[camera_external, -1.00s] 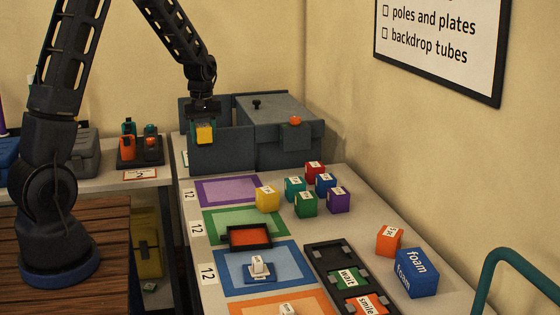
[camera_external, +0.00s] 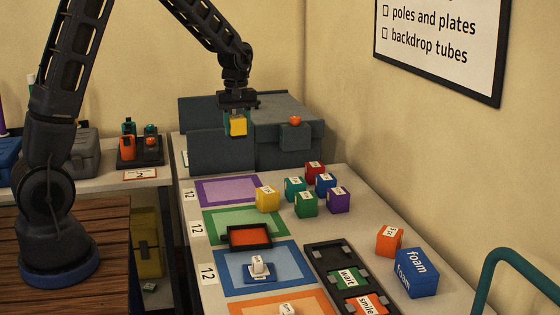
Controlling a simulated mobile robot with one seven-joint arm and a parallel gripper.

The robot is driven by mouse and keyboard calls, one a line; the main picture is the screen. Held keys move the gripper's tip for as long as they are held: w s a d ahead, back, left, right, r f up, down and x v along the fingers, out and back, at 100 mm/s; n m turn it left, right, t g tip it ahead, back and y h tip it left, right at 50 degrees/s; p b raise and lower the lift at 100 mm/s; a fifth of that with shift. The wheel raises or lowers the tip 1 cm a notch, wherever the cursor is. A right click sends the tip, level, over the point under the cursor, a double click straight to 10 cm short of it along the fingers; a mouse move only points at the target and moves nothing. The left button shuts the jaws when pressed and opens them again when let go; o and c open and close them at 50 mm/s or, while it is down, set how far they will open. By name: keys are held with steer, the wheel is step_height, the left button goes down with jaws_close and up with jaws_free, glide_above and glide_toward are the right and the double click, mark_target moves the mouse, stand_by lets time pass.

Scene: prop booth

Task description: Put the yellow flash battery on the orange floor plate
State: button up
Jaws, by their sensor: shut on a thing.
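My gripper (camera_external: 238,110) is shut on the yellow flash battery (camera_external: 239,127), a small yellow block with a dark green edge. It holds the battery up, in front of the grey case in this view. The battery hangs below the fingers. The orange floor plate (camera_external: 246,307) lies at the near end of the table, partly cut off by the bottom edge of the picture. A small whitish labelled object (camera_external: 287,309) stands on it.
Purple (camera_external: 203,198), green (camera_external: 211,219) and blue (camera_external: 232,285) plates line the left of the table. A black-rimmed red tray (camera_external: 250,237) lies on the green one. Several labelled cubes (camera_external: 306,204), a black rack (camera_external: 322,262) and a blue foam block (camera_external: 417,275) stand to the right.

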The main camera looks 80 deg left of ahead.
steer(key=w+d, duration=1.1)
steer(key=d, duration=0.4)
glide_above(367, 306)
steer(key=shift+m, duration=0.4)
step_height(367, 306, down, 19)
steer(key=shift+r, duration=0.2)
steer(key=shift+f, duration=0.4)
